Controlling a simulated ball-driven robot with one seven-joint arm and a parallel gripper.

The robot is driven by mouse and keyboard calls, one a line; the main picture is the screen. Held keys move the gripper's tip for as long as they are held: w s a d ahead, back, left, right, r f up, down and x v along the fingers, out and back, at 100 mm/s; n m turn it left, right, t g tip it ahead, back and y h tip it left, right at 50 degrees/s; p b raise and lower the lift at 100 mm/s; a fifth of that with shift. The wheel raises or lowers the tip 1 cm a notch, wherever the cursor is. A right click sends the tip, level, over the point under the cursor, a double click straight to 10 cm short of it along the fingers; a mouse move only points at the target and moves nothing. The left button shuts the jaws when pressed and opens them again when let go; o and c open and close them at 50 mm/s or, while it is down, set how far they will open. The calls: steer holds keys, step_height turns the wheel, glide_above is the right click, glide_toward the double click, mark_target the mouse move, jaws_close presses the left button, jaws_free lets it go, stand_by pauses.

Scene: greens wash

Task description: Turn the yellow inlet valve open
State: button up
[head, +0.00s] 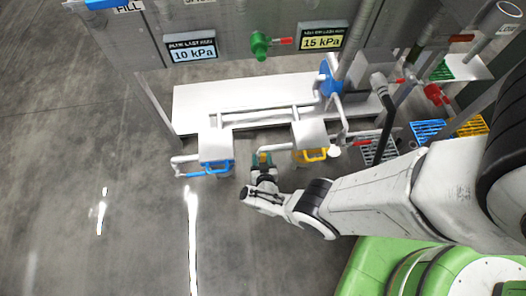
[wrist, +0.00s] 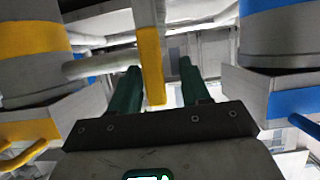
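The yellow inlet valve handle (wrist: 150,65) is a flat yellow bar between my two dark green fingers in the wrist view. Its free end reaches down towards the gripper body, and gaps show on both sides of it. My gripper (wrist: 158,88) is open, with one finger on each side of the bar, nearer the left one. In the head view my gripper (head: 262,158) is low, at the pipe between the blue-handled and yellow-handled units. There the fingers largely hide the valve handle.
A yellow-handled unit (head: 312,155) stands right of my gripper and a blue-handled unit (head: 216,165) left of it. A white bench (head: 235,95) lies behind them. A green valve (head: 260,45) with a red lever is on the panel. Open grey floor (head: 90,130) lies to the left.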

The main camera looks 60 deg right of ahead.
steer(key=shift+s+a, duration=0.1)
steer(key=shift+s, duration=0.15)
steer(key=p+v, duration=0.5)
steer(key=v, duration=0.5)
steer(key=shift+a+p, duration=0.25)
steer(key=shift+p, duration=0.1)
steer(key=shift+s+r, duration=0.1)
steer(key=shift+s, duration=0.05)
